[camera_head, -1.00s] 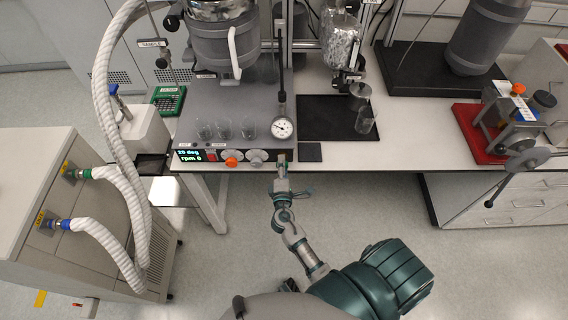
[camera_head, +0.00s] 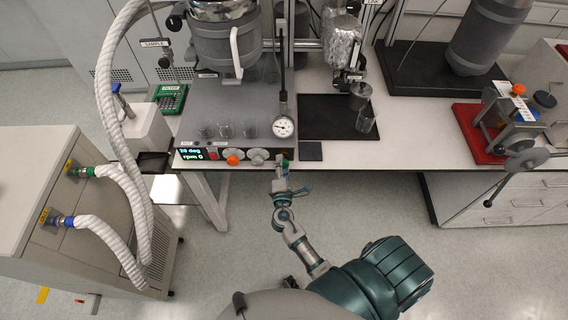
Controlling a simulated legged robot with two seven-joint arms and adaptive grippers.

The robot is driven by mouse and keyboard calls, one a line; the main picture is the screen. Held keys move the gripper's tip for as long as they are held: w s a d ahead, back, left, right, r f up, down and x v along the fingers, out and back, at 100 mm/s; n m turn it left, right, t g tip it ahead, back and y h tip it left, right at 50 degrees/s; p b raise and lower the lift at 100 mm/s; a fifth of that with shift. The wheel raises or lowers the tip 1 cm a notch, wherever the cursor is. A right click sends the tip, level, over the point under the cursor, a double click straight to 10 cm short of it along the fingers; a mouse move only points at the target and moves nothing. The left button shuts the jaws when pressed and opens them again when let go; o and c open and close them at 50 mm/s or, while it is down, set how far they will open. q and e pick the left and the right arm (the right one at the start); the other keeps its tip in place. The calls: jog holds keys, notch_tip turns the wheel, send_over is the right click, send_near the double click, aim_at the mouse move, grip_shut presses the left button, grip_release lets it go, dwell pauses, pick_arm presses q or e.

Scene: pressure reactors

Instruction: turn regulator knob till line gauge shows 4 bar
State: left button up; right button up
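The round white line gauge (camera_head: 283,128) stands at the right end of the grey reactor base (camera_head: 243,105). Its needle is too small to read. On the front panel I see an orange knob (camera_head: 233,160) and a grey knob (camera_head: 257,157). My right gripper (camera_head: 281,163) is at the panel's right end, just below the gauge and right of the grey knob. Its fingertips are at the panel edge and hide what is there. I cannot tell whether they are open or shut, or touch a knob. My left gripper is not in view.
A display (camera_head: 192,154) shows 20 deg and rpm 0. Several glass beakers (camera_head: 226,130) stand on the base. A black mat (camera_head: 325,112) with glassware lies to the right. A red-based device (camera_head: 480,135) is farther right. Thick white hoses (camera_head: 106,90) run at left.

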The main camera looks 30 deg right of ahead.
jog(key=shift+o, duration=1.2)
jog(key=shift+f, duration=0.2)
jog(key=shift+r, duration=0.1)
jog(key=shift+a, duration=0.1)
jog(key=shift+r, duration=0.1)
jog(key=shift+s, duration=0.1)
jog(key=v, duration=1.1)
jog(key=shift+s+a, duration=0.3)
jog(key=shift+d, duration=0.1)
